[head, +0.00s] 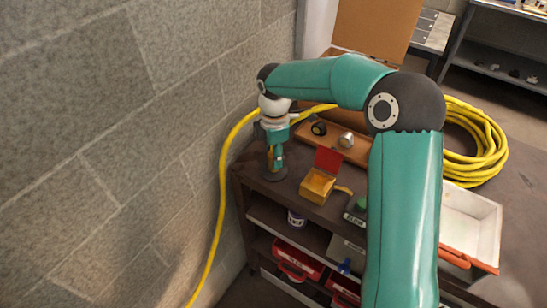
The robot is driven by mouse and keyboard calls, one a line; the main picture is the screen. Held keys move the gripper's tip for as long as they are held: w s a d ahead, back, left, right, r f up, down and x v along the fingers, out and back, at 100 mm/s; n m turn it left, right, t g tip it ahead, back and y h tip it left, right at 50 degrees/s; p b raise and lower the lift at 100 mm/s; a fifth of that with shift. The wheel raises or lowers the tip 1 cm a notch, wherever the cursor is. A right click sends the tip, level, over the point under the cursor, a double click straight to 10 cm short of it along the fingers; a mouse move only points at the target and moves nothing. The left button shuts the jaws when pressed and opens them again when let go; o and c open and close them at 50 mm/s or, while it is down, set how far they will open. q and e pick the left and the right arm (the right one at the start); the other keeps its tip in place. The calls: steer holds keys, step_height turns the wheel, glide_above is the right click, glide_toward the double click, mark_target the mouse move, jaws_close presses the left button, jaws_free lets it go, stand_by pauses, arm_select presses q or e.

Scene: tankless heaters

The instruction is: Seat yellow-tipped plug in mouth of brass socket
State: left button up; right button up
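My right gripper (275,162) points down at the back left of the dark bench top, near the wall. It shows small, and I cannot tell whether its fingers are open or shut. A small yellowish piece shows at its fingers, but I cannot tell whether it is the plug's yellow tip. A dark round base (275,174) lies directly below the fingers; whether they touch is unclear. A short brass-and-grey cylinder (346,140), possibly the brass socket, lies on a wooden tray to the right of the gripper. My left gripper is not in view.
A yellow hose (221,190) hangs along the block wall (110,130) and lies coiled (485,150) at right. An open yellow box (317,186) with a red lid stands near the gripper. A white tray (487,228) is at right. Red bins (297,260) sit on shelves below.

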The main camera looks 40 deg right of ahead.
jaws_close()
steer(key=shift+r, duration=0.1)
